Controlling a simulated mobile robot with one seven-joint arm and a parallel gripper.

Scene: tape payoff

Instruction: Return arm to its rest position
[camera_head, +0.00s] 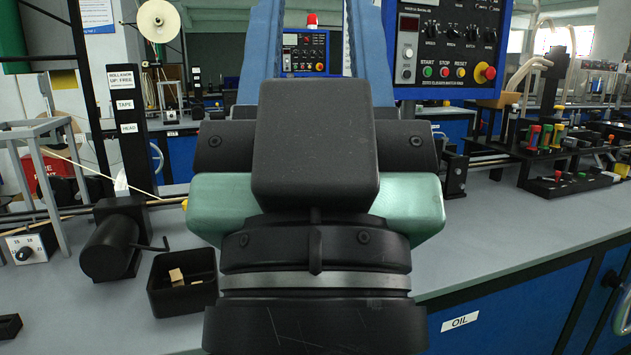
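My own arm fills the middle of the head view, with black and green links seen close up. It hides much of the bench behind it. My gripper's fingers do not show, so what it holds, if anything, cannot be seen.
A grey bench top (500,232) spans the view. A small black bin (165,297) with wooden bits and a black motor-like cylinder (108,248) stand at left. A control panel (448,48) is at upper right. A black rack with coloured handles (560,150) stands at right.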

